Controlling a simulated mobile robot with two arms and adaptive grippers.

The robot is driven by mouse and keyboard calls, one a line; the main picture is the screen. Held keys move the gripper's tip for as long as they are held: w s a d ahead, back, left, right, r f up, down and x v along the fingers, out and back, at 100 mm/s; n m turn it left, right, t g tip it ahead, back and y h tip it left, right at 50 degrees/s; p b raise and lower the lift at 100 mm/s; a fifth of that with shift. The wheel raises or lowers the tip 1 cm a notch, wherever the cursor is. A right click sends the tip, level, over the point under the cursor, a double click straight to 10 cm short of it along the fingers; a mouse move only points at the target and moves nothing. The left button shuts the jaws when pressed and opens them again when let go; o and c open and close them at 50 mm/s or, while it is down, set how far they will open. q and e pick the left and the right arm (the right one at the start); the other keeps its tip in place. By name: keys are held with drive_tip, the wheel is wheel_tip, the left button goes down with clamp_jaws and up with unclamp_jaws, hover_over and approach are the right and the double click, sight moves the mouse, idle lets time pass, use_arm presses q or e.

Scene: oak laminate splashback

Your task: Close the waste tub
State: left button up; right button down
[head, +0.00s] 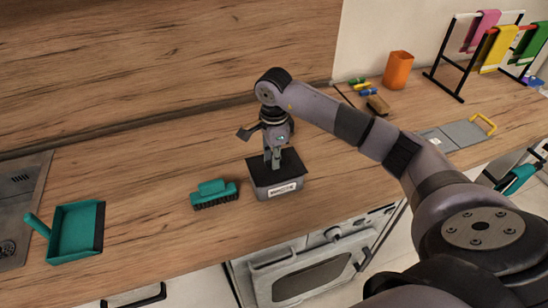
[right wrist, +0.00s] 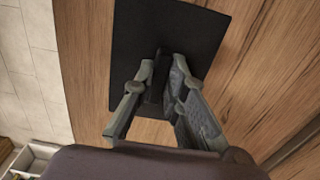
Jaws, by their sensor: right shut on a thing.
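The waste tub (head: 285,189) is a small grey box with a white label on its front, standing on the wooden counter. Its flat black lid (head: 260,168) lies over the top of the tub in the head view. In the right wrist view the lid (right wrist: 190,32) is a dark rectangle with a raised black handle in its middle. My right gripper (head: 273,163) points down over the lid, and its fingers (right wrist: 160,82) are shut on the lid's handle. Whether the lid is fully seated on the rim is hard to tell. My left gripper is not in view.
A teal brush (head: 214,194) lies left of the tub, and a teal dustpan (head: 75,232) lies further left near the sink (head: 18,205). An orange cup (head: 398,70) and a black rack (head: 459,72) with colored cloths stand at the back right. An oven is below the counter.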

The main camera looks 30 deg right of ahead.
drive_tip(key=shift+f+b, duration=0.45)
drive_tip(key=shift+b, duration=0.2)
idle(0.9)
drive_tip(key=c, duration=1.5)
unclamp_jaws()
drive_tip(key=shift+c, duration=0.2)
drive_tip(key=shift+o, duration=0.6)
drive_tip(key=o, duration=0.4)
drive_tip(key=shift+c, duration=0.2)
drive_tip(key=shift+r, duration=0.1)
drive_tip(key=shift+r+p, duration=1.95)
drive_tip(key=shift+r, duration=1.5)
